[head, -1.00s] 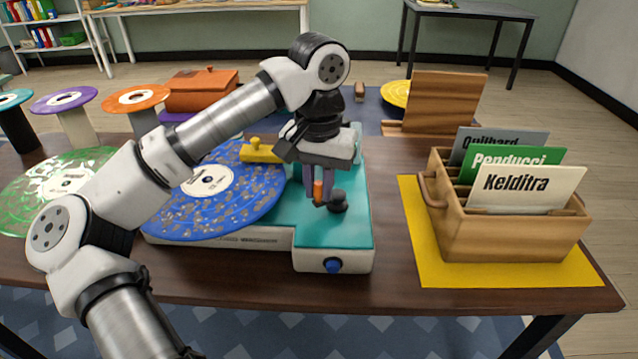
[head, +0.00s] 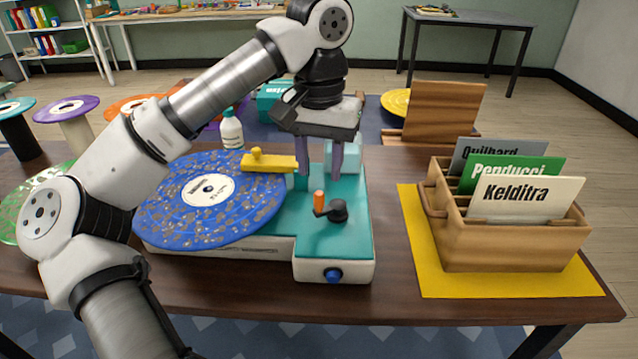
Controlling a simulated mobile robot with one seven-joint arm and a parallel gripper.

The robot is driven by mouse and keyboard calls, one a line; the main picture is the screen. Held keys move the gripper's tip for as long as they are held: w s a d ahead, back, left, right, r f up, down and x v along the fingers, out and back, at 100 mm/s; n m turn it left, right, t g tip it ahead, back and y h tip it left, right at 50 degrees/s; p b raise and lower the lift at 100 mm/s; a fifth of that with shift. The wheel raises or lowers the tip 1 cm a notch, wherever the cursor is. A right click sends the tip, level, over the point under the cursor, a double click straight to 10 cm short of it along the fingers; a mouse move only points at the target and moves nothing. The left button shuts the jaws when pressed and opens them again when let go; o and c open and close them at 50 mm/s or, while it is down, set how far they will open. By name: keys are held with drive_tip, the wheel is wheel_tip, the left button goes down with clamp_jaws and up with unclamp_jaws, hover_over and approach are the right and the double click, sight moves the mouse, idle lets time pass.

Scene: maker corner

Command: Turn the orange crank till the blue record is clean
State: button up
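The blue record (head: 240,212) lies on the teal and white machine (head: 346,230), its surface covered in many grey-brown specks. A yellow arm (head: 270,162) with a knob reaches over the record's back edge. The orange crank (head: 319,202) is a small upright orange handle on a dark link, joined to a dark round hub at its right. My gripper (head: 320,174) is above and behind the crank, pointing down. Its two purple-grey fingers are apart with nothing between them, clear of the handle.
A wooden crate (head: 510,246) with several name cards stands on a yellow mat (head: 440,282) at right. A white bottle (head: 231,130) stands behind the record. A green record (head: 20,203) lies at left, partly hidden by my arm. A blue knob (head: 332,275) is on the machine's front.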

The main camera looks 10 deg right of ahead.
sight(319, 192)
wheel_tip(319, 192, up, 7)
drive_tip(key=p, duration=0.1)
idle(1.2)
